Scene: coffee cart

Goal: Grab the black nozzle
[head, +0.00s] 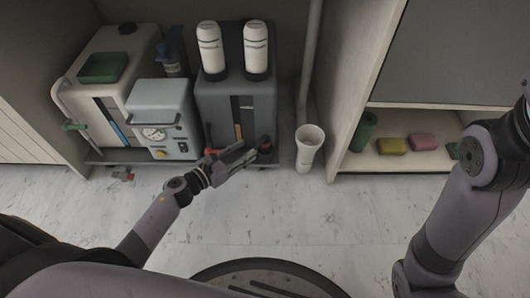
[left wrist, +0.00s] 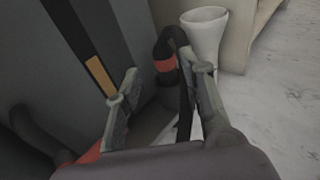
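The black nozzle (head: 265,146) sits low at the right front of the dark grey machine. In the left wrist view the nozzle (left wrist: 165,48) is a bent black piece with a red-orange band, standing beside the machine. My left gripper (head: 249,154) is right at it. In the left wrist view the fingers of this gripper (left wrist: 167,74) are spread, with the nozzle between and just beyond the tips. I cannot tell whether either finger touches it. My right gripper is outside the picture; only its arm shows at the right.
A dark grey machine (head: 221,103) with two white canisters stands behind the gripper. A red piece (head: 208,140) sits at its left front. A white cone-shaped bin (head: 309,140) stands close to the nozzle's right. A shelf with sponges (head: 391,146) is farther right.

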